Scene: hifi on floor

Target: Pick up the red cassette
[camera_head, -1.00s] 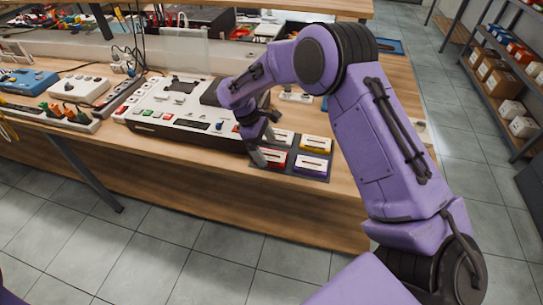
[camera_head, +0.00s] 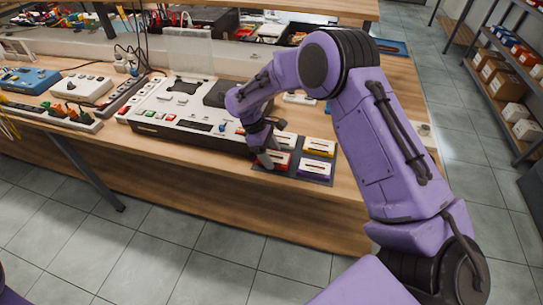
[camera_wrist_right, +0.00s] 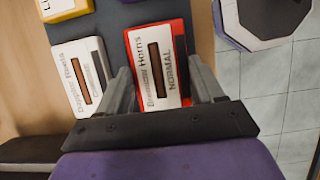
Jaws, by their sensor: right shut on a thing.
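The red cassette (camera_head: 279,161) has a white label and lies at the front left of a dark mat (camera_head: 332,164) on the wooden table. In the right wrist view the red cassette (camera_wrist_right: 158,62) is between the two fingers of my right gripper (camera_wrist_right: 160,78). The right gripper (camera_head: 266,158) also shows in the head view, shut on the cassette and partly hiding its left end. I cannot tell whether the cassette is off the mat. My left gripper is not in view.
A purple cassette (camera_head: 312,169), a yellow cassette (camera_head: 320,148) and a white cassette (camera_head: 286,140) lie close around the red one. A large white console (camera_head: 175,118) stands just left of the mat. Shelves with boxes (camera_head: 510,88) stand at the far right.

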